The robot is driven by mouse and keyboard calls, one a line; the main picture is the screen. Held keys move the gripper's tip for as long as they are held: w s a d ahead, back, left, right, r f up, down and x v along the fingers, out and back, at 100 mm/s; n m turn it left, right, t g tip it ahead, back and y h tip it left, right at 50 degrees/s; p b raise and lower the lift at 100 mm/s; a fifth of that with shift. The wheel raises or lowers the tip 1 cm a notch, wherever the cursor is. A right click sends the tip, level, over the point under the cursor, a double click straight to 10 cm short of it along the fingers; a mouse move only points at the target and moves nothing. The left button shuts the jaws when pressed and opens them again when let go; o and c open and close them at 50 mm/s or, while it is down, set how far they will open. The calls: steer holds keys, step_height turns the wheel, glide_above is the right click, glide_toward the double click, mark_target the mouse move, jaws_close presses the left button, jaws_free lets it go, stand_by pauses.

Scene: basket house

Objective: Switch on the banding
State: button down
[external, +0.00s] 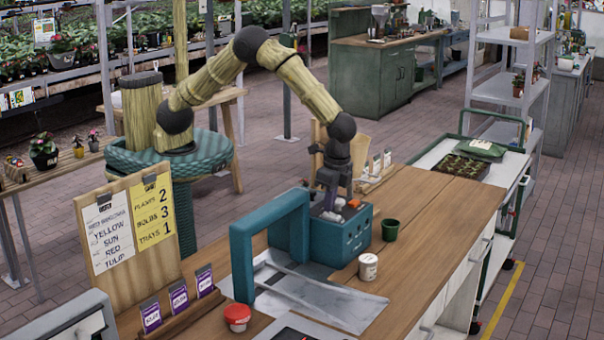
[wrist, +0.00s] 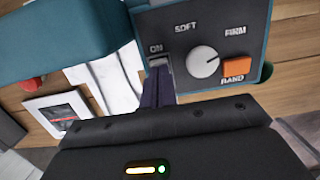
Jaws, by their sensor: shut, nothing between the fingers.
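The banding machine is a teal box (external: 340,242) with a teal arch (external: 240,262) beside it on the wooden bench. Its dark top panel (wrist: 212,30) in the wrist view bears an ON switch (wrist: 158,60), a white dial (wrist: 202,62) between SOFT and FIRM, and an orange BAND button (wrist: 237,71). My gripper (external: 330,211) is over this panel, pointing down, shut and empty. In the wrist view its dark fingers (wrist: 158,82) are right at the ON switch and hide part of it. I cannot tell whether they touch it or how the switch is set.
A white tub (external: 368,267) and a green pot (external: 390,230) stand right of the machine. A red-lidded jar (external: 237,317), purple packets (external: 178,297) and a sign board (external: 130,228) are at the left front. The bench (external: 440,215) is clear at right.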

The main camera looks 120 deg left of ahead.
steer(key=shift+f, duration=0.4)
